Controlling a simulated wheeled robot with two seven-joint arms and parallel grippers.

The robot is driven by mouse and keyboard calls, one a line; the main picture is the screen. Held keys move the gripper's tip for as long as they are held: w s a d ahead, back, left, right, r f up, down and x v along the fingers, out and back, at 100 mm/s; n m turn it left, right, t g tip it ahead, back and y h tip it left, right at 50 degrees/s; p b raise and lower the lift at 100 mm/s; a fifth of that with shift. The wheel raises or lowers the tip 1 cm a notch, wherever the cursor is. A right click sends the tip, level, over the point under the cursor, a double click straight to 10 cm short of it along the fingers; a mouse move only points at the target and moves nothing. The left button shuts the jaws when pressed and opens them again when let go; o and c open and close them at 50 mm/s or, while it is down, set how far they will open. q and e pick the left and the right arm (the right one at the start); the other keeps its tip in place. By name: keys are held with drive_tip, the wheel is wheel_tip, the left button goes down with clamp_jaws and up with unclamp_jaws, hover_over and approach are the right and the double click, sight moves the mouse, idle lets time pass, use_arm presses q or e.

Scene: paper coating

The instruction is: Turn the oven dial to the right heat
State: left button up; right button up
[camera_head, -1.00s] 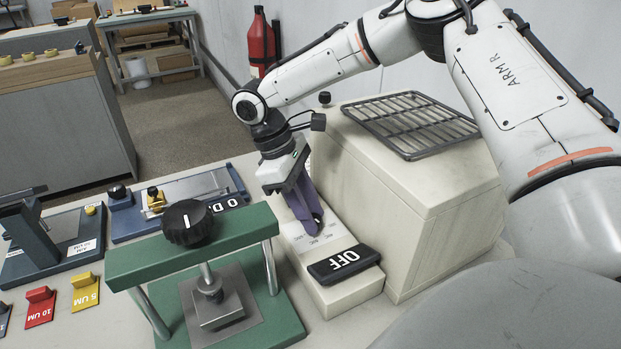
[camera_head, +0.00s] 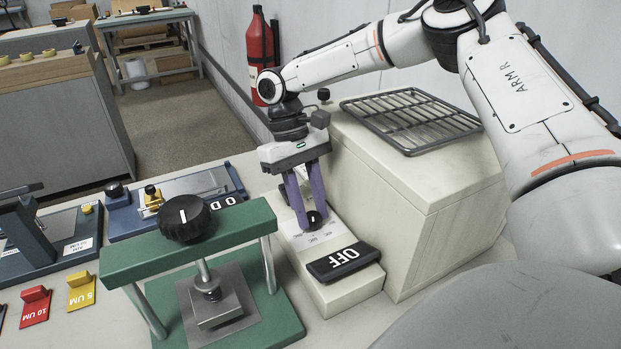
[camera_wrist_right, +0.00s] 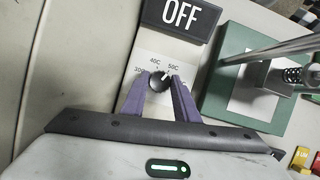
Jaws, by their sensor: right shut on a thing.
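The oven dial (camera_head: 315,219) is a small black knob with a white pointer line on the cream control box (camera_head: 345,295) beside the oven. In the right wrist view the dial (camera_wrist_right: 159,81) sits under temperature labels, and its pointer aims near the 50C mark (camera_wrist_right: 173,67). My right gripper (camera_head: 309,222) has purple fingers reaching down onto the dial. In the right wrist view the gripper (camera_wrist_right: 160,84) has one finger on each side of the dial, shut on it. A black OFF display (camera_head: 343,262) sits at the box's near end. My left gripper is not in view.
The cream oven (camera_head: 420,215) with a wire rack (camera_head: 410,120) on top stands right of the box. A green press (camera_head: 120,262) with a black knob stands close on the left. Coating devices and coloured blocks lie farther left.

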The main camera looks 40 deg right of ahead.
idle(0.4)
drive_tip(key=o, duration=1.1)
drive_tip(key=shift+c, duration=0.2)
drive_tip(key=shift+r, duration=0.1)
drive_tip(key=v, duration=1)
drive_tip(key=shift+b, duration=0.45)
drive_tip(key=shift+r, duration=0.1)
